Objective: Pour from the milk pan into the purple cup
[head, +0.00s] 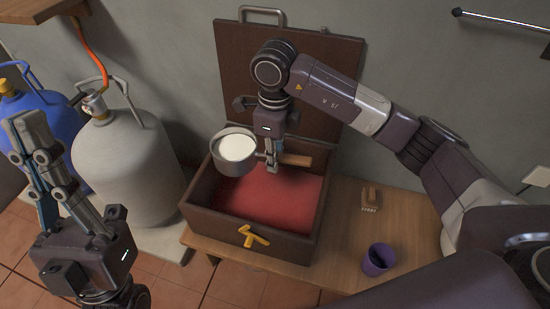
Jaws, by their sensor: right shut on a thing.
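The milk pan (217,161) is a small grey metal pan with white milk (238,148) in it. It looks about level, held above the left part of an open box. Its wooden handle (296,159) points right. My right gripper (270,165) is shut on the handle near the pan. The purple cup (377,260) stands upright on the wooden table at the lower right, with a dark inside. It is well to the right of and nearer than the pan. My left gripper (30,135) is raised at the left, away from both; its finger gap is unclear.
The open brown box (318,215) has a red lining, a raised lid (235,75) and a yellow latch (253,237). Grey (135,165) and blue (45,110) gas cylinders stand left. Table around the cup is clear.

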